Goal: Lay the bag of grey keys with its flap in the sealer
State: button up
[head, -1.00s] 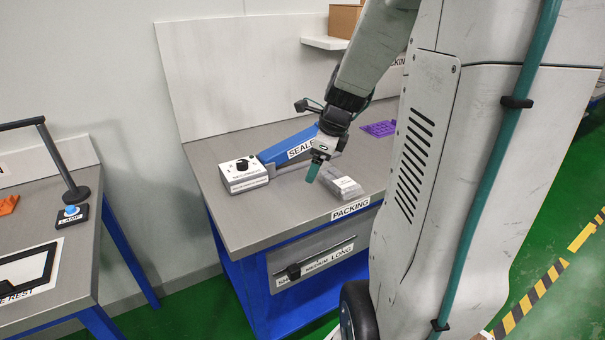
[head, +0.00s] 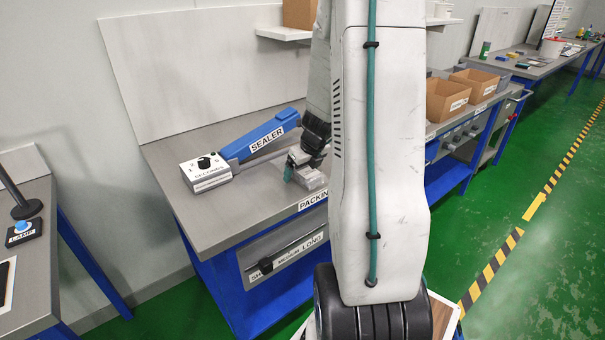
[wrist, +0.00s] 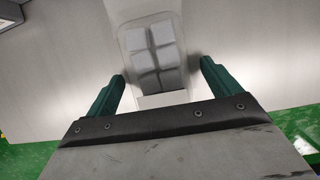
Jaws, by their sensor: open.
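The bag of grey keys (wrist: 155,58) lies on the packing bench, a clear bag with several grey blocks inside and a pale flap (wrist: 163,99) at its near end. In the head view the bag (head: 312,180) is partly hidden by my arm. My gripper (wrist: 158,82) is open, with one green finger on each side of the bag's near end. The sealer (head: 262,136) is a blue bar with a white dial box (head: 206,172), behind and left of the bag.
The steel packing bench (head: 195,225) is clear in front of the sealer. A panel with a sliding knob (head: 266,265) is on its front. The lamp table (head: 35,265) stands at left. Cardboard boxes (head: 446,100) stand on a bench at right.

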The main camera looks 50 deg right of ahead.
jog(key=c, duration=1.2)
jog(key=shift+c, duration=0.4)
jog(key=shift+r, duration=0.1)
